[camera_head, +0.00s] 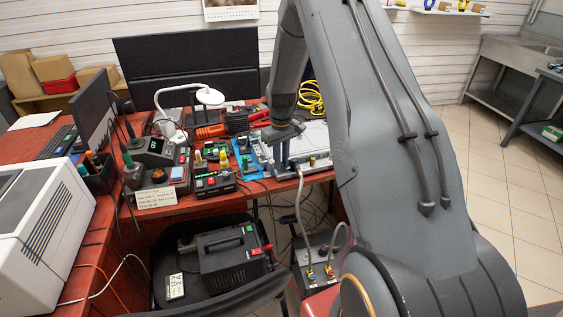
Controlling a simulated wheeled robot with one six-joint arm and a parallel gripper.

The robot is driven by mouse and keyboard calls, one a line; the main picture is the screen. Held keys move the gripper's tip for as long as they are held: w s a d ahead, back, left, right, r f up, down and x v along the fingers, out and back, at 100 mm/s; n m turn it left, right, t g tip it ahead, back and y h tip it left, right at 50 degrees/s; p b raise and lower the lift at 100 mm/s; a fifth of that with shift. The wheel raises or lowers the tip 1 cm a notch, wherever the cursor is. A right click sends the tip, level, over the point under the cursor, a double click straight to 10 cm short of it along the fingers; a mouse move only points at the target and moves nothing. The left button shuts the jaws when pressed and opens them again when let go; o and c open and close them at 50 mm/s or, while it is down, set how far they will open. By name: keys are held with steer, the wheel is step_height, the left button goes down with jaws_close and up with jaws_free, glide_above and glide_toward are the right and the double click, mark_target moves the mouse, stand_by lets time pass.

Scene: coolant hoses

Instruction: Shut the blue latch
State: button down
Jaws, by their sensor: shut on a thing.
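My gripper (285,146) is at the end of my arm, over the front part of a pale metal unit (316,137) on the red bench. It is small and partly hidden by my own wrist. A narrow dark-blue upright piece (285,156), which looks like the blue latch, stands directly under the gripper, and the gripper is shut on it. The latch's exact angle is too small to tell. A pale hose (298,205) runs from the unit's front edge down to a grey box (322,260) with brass fittings.
The red bench (105,235) is crowded left of the unit: a lamp (209,97), a soldering station (156,148), small tools and a sign card (156,197). A black chair (205,295) with a power supply (232,258) stands in front. Tiled floor (505,180) is clear at right.

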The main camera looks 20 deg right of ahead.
steer(key=c, duration=1.7)
jaws_free()
step_height(320, 180, up, 7)
steer(key=shift+r+b, duration=0.15)
steer(key=shift+b, duration=0.85)
steer(key=shift+r, duration=0.25)
